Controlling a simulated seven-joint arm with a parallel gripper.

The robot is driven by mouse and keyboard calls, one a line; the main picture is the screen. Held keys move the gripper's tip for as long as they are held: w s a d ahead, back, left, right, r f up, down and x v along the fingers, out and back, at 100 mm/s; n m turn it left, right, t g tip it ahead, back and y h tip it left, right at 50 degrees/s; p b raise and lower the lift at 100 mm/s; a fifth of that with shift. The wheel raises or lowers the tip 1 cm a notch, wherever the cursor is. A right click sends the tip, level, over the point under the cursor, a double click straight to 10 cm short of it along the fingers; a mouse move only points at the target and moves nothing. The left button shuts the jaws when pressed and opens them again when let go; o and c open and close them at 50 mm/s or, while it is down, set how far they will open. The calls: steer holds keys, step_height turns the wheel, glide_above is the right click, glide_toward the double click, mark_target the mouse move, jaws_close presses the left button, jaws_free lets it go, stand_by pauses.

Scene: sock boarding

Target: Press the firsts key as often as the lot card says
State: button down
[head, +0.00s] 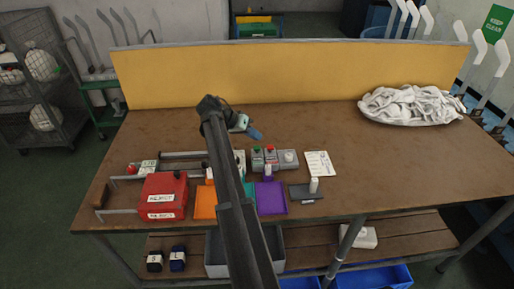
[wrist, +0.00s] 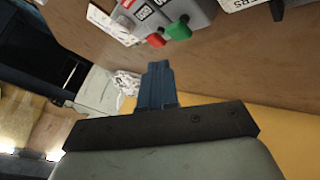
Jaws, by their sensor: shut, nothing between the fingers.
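My gripper (head: 255,134) is shut and empty, with its blue fingers (wrist: 157,85) together. It hangs over the back half of the table, behind the grey counter boxes. Two grey boxes (head: 264,165) stand side by side near the table's middle. In the wrist view a green key (wrist: 178,30) and a red key (wrist: 155,40) stick out of grey boxes, apart from the fingertips. I cannot read which key is firsts. A white card (head: 319,163), likely the lot card, lies right of the boxes; its print is too small to read.
A red box labelled REJECT (head: 165,197) stands at the front left. Orange (head: 204,203) and purple (head: 270,199) trays lie near the front edge. A dark pad (head: 300,192) with a white bottle sits right of them. White cloth (head: 411,105) is piled at the back right. The table's right side is clear.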

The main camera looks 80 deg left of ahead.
steer(key=shift+f, duration=0.85)
steer(key=shift+f, duration=0.25)
stand_by(1.3)
steer(key=shift+f, duration=0.2)
steer(key=shift+f, duration=0.65)
stand_by(1.1)
steer(key=shift+r, duration=1.1)
steer(key=shift+r, duration=0.1)
steer(key=shift+r, duration=2.4)
